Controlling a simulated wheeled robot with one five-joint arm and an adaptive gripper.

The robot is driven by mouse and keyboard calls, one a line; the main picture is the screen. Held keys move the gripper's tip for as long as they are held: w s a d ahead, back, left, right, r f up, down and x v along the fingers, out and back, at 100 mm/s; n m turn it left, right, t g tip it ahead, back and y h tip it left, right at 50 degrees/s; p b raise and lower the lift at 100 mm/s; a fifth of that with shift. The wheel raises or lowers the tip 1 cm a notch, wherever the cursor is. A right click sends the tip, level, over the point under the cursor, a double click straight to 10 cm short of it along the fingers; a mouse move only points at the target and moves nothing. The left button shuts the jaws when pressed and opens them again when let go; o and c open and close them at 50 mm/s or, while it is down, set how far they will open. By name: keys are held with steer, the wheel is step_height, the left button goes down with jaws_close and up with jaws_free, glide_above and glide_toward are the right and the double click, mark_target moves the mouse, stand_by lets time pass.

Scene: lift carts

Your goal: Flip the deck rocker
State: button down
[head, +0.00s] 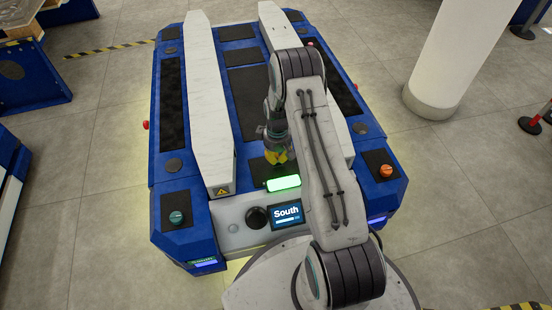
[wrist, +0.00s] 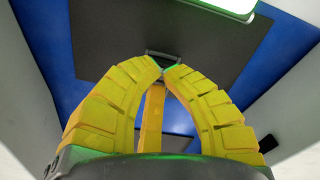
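My gripper (head: 277,156) is over the near end of the blue lift cart's deck (head: 204,255), between the two pale rails. Its yellow fingertips come together in the wrist view (wrist: 164,70), with no clear gap and nothing seen held. A small dark raised part with a pale-edged frame (wrist: 163,54), possibly the deck rocker, shows just beyond the fingertips on the dark deck panel (wrist: 105,40). The fingertips partly cover it, and I cannot tell whether they touch it or which way it is tilted. In the head view my gripper and arm hide this spot.
A lit green bar (head: 284,183), a "South" screen (head: 287,214) and a black knob (head: 257,217) are at the cart's near end. A teal knob (head: 177,217) and an orange knob (head: 386,170) sit at the corners. Rails (head: 208,110) flank the deck. A white pillar (head: 465,50) stands right.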

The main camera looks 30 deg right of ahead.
steer(key=shift+f+b, duration=0.35)
steer(key=shift+f, duration=0.2)
steer(key=shift+r, duration=0.15)
steer(key=shift+r+p, duration=2.25)
steer(key=shift+r, duration=1.15)
